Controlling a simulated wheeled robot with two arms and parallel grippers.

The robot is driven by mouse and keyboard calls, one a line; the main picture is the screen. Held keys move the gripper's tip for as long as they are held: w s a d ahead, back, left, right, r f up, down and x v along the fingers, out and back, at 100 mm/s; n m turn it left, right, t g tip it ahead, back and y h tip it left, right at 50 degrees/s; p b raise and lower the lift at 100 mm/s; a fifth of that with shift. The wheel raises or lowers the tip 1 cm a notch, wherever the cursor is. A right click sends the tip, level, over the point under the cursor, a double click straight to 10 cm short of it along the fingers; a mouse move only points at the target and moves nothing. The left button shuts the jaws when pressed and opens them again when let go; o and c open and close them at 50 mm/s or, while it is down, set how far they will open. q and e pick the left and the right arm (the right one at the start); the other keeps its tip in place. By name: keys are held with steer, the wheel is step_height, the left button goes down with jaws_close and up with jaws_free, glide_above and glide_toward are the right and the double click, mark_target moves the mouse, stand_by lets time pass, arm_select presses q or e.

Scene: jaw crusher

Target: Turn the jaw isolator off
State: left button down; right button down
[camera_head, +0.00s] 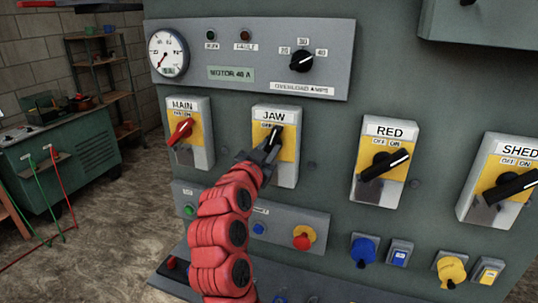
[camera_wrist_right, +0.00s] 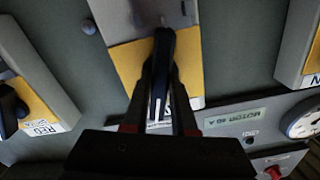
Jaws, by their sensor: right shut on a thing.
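The jaw isolator (camera_head: 289,170) is a grey box with a yellow plate and a "JAW" label on the upright panel. Its dark handle (camera_head: 276,136) is partly hidden by my gripper in the head view. My right gripper (camera_head: 267,152), on the red arm, reaches it from below. In the right wrist view the dark handle (camera_wrist_right: 163,72) with its white stripe lies between the two fingers of the right gripper (camera_wrist_right: 162,85), which is shut on it. The handle looks close to upright in the head view, its exact angle partly covered. My left gripper is not in view.
The main isolator (camera_head: 181,131) with a red handle is to the left. The red isolator (camera_head: 384,166) and shed isolator (camera_head: 508,186) are to the right. A gauge (camera_head: 168,54) and an overload dial (camera_head: 302,61) are above. Buttons (camera_head: 303,238) line the panel below.

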steer(key=n, duration=0.2)
steer(key=shift+n, duration=0.4)
steer(key=n, duration=0.2)
steer(key=shift+n, duration=0.4)
steer(key=n+p, duration=0.2)
steer(key=n, duration=0.3)
steer(key=shift+a+r+p, duration=0.1)
steer(key=shift+p, duration=0.2)
steer(key=shift+n+p, duration=0.6)
steer(key=shift+n, duration=0.4)
steer(key=shift+f, duration=0.2)
steer(key=c, duration=0.7)
jaws_free()
